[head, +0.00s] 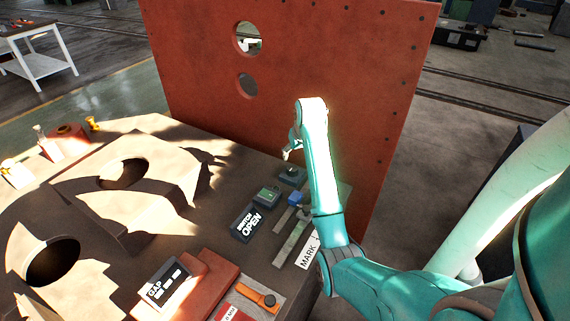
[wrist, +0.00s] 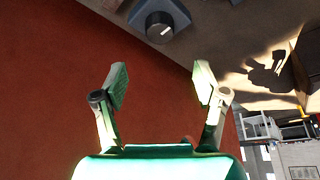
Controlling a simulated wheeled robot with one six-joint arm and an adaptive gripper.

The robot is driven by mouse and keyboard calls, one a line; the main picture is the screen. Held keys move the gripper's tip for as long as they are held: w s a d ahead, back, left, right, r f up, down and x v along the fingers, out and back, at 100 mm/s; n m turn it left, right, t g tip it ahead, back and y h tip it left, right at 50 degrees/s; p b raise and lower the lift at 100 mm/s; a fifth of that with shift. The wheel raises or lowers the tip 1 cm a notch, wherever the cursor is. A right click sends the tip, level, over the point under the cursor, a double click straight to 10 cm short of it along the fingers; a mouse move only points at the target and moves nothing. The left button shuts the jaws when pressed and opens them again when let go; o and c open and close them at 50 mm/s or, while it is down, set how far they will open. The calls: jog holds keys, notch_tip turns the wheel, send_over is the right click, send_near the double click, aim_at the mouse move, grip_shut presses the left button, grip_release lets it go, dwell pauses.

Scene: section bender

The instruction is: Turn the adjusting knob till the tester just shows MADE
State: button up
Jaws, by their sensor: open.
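The adjusting knob (wrist: 160,27) is a dark round knob with a white pointer line, on a grey-blue base, at the top of the wrist view. My gripper (wrist: 166,82) is open and empty; its fingers are apart from the knob, which lies beyond the fingertips. In the head view my gripper (head: 289,152) hangs above the bench's back edge, above a small dark green box (head: 292,176); I cannot make out the knob there. The tester's black display (head: 247,223) reads SWITCH OPEN. A small box with a green face (head: 267,196) stands beside it.
A tall red plate (head: 300,60) with two round holes stands behind the bench. A blue block (head: 296,198), metal strips and a MARK card (head: 309,251) lie near my arm. A GAP display (head: 165,285) and an orange-handled tool (head: 256,294) are at the front.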

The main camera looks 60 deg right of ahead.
aim_at(292, 167)
jog(key=x, duration=1)
jog(key=shift+f, duration=0.2)
jog(key=c, duration=1.1)
